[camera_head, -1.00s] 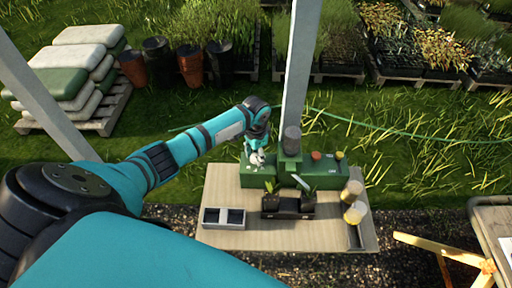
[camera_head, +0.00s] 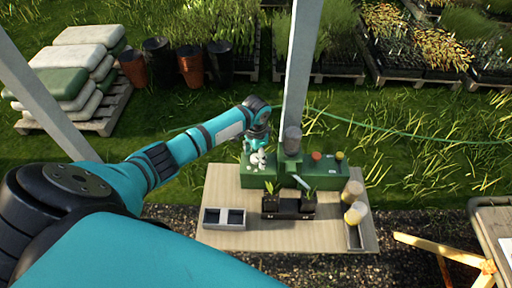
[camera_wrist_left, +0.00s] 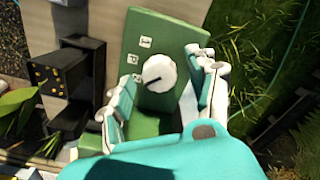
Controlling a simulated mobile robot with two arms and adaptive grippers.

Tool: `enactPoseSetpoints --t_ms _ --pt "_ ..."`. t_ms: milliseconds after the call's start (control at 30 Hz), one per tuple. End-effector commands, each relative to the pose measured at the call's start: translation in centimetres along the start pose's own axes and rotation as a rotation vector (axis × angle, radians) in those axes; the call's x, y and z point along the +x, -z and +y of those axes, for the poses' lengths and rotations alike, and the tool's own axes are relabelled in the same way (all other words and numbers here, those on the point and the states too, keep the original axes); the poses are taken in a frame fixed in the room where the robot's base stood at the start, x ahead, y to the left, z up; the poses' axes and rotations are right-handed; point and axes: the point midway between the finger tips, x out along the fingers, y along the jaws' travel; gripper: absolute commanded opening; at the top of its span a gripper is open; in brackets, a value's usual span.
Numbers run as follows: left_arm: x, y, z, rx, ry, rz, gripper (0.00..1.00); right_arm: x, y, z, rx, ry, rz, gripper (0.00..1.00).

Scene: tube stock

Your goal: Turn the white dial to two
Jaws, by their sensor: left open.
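The white dial (camera_wrist_left: 159,72) sits on a green panel (camera_wrist_left: 146,40) in the left wrist view, with a dark pointer mark on its face. Several small white labels (camera_wrist_left: 138,58) stand beside it; their figures are too small to read surely. My left gripper (camera_wrist_left: 163,92) is open, with one finger on each side of the dial. I cannot tell whether either finger touches it. In the head view my left gripper (camera_head: 257,160) is at the left part of the green machine (camera_head: 284,179) and hides most of the dial. My right gripper is not in view.
On the table (camera_head: 225,190) stand a grey two-part tray (camera_head: 224,217), a dark plant holder (camera_head: 288,214) and two yellowish jars (camera_head: 353,202) at the right. A post (camera_head: 297,80) rises behind the machine.

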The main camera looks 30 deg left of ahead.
Motion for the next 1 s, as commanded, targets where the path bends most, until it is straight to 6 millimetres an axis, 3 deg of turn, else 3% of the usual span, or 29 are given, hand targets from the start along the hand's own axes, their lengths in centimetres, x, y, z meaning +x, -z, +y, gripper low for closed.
enactPoseSetpoints --t_ms 600,1000 --pt "-10.7 0.1 -0.1 0.0 0.002 0.004 0.59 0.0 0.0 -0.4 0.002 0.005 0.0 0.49" --pt "-11.9 0.0 -0.1 -0.002 0.001 0.001 0.59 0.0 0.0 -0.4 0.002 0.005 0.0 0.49"
